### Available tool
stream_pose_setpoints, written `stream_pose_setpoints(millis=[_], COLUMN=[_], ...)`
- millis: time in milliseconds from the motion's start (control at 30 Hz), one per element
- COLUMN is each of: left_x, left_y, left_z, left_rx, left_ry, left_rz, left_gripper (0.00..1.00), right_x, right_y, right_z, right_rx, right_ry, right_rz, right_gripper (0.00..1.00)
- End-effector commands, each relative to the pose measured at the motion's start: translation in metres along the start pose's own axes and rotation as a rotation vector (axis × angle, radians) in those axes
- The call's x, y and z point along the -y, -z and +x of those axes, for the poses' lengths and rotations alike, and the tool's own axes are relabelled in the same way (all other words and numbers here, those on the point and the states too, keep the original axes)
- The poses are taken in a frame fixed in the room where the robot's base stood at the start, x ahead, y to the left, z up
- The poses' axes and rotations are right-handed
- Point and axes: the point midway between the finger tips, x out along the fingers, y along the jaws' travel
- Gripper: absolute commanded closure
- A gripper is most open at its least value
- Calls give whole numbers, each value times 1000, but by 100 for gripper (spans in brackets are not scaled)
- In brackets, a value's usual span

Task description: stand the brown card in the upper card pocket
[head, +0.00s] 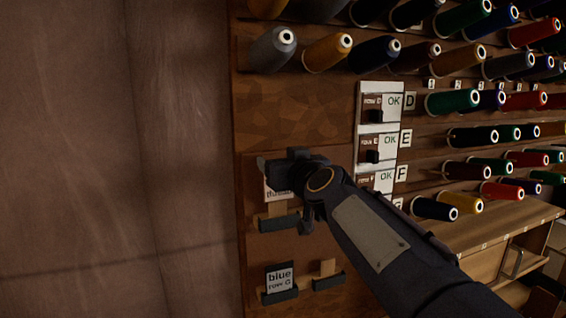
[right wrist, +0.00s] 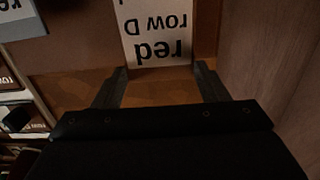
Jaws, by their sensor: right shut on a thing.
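My right gripper (head: 285,170) is in front of the board, above the upper card pocket (head: 280,222). It is shut on a pale tan card (right wrist: 158,30) whose text reads "red row D", upside down in the right wrist view. The card sits between the two fingertips (right wrist: 157,72). In the head view the card (head: 276,190) shows only in part below the gripper, its lower end above the pocket's dark lip; I cannot tell whether it touches the tan backing. The task calls the card brown, but its face looks pale tan. My left gripper is out of view.
A "blue row G" card (head: 280,278) stands in a lower pocket; a pocket to its right (head: 328,282) shows no card. Row label plates (head: 378,143) and thread spools (head: 455,100) are to the right. A bare wall (head: 110,160) is at left.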

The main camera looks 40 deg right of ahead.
Motion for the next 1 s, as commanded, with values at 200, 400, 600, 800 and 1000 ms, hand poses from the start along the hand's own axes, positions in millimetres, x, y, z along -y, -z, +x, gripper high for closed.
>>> stream_pose_setpoints(millis=[200,400,600,800,1000], left_x=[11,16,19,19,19], left_y=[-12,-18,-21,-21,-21], left_z=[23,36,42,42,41], left_rx=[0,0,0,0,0], left_ry=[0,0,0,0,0], left_rz=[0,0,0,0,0], left_gripper=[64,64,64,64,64], right_x=[0,1,0,0,0], right_y=[-28,-46,-55,-55,-54], right_z=[1,2,2,2,2], right_rx=[0,0,0,0,0], right_ry=[-1,2,0,-1,0], right_rz=[-1,-1,-1,-1,-1], right_gripper=[44,44,44,44,44])
